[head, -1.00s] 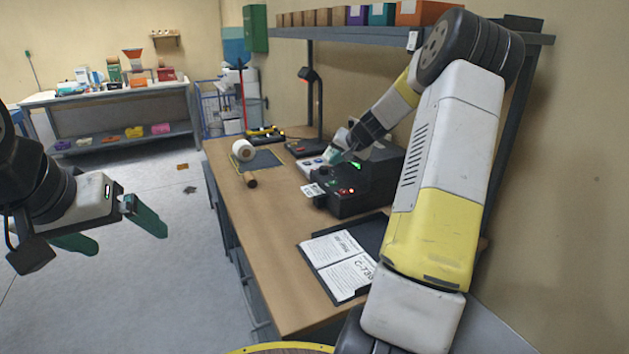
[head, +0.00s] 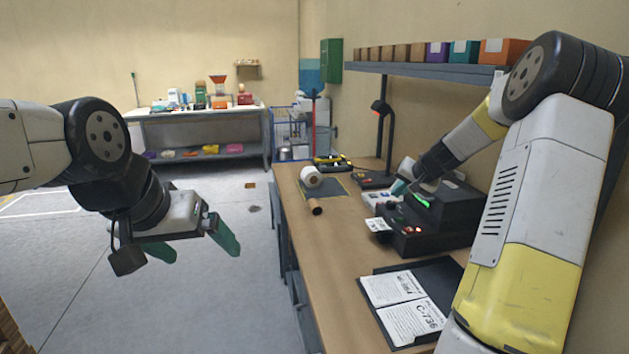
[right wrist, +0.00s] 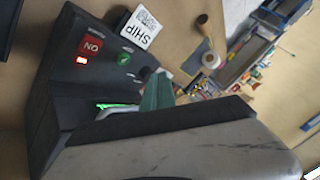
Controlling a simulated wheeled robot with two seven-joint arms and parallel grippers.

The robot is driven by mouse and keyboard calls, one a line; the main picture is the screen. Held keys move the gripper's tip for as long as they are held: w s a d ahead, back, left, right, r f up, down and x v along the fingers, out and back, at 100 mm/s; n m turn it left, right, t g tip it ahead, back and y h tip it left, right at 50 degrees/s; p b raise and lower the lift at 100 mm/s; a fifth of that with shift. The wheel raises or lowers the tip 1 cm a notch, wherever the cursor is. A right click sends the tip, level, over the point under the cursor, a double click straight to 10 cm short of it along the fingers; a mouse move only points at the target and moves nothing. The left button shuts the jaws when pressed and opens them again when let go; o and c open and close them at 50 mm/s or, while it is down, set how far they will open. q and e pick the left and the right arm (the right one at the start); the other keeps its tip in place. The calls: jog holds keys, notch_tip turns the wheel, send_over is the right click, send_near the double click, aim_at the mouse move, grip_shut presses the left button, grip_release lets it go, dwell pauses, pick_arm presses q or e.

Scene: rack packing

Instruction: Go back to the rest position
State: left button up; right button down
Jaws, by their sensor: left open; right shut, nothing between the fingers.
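My left gripper (head: 194,244) has green fingers spread apart and empty, in the air left of the workbench (head: 337,270) in the head view. My right gripper (head: 399,188) is at the black label printer (head: 440,222), beside its left back part. In the right wrist view its green fingers (right wrist: 157,92) are together with nothing held, close to the printer's dark housing (right wrist: 160,135) and a green-lit slot. Whether they touch the printer I cannot tell. A white SHIP label (right wrist: 140,27) sticks out at the printer's front.
An open black clipboard with printed sheets (head: 405,305) lies at the bench's near side. A white tape roll (head: 311,177), a brown tube (head: 315,206) and a scanner stand (head: 381,130) are further back. A shelf of boxes (head: 430,68) hangs above.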

jog(key=s+a+r+n+g, duration=0.1)
jog(key=s+a+r+n, duration=0.1)
jog(key=s+a+r, duration=0.5)
jog(key=s+a+r+n+g, duration=0.15)
jog(key=s+a+r, duration=0.25)
jog(key=s+a, duration=0.55)
jog(key=s+a+f+n, duration=0.1)
jog(key=s+a+n, duration=0.1)
jog(key=s, duration=1.9)
jog(key=shift+s+f+n, duration=0.15)
jog(key=shift+f+n, duration=0.15)
jog(key=shift+n, duration=0.05)
